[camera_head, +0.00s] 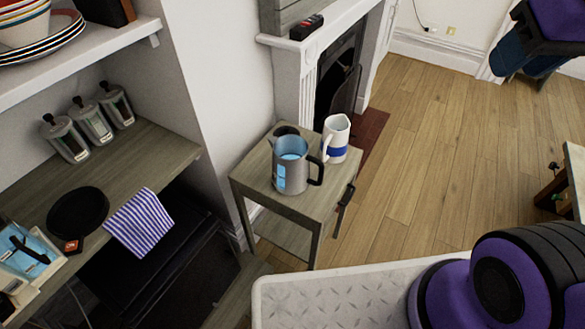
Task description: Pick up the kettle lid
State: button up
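A grey metal kettle (294,178) with a black handle stands upright and open-topped on a small wooden side table (254,183). Its inside looks light blue. A small dark round piece (286,130), which looks like the kettle lid, lies on the table just behind the kettle, partly hidden by it. A white jug (338,145) with a blue band stands right of the kettle, close to it. My gripper is not in view; only a purple and black part of my arm shows at the lower right, well away from the table.
A counter (152,150) at left holds several canisters, a black disc (77,213) and a striped cloth (139,222). A fireplace with a mantel (285,60) stands behind the side table. A dark utensil hangs at the table's right side. Wooden floor at right is open.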

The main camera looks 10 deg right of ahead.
aim_at(286, 132)
jog(key=i+l+u, duration=0.3)
jog(key=i+l, duration=0.3)
jog(key=u, duration=1.25)
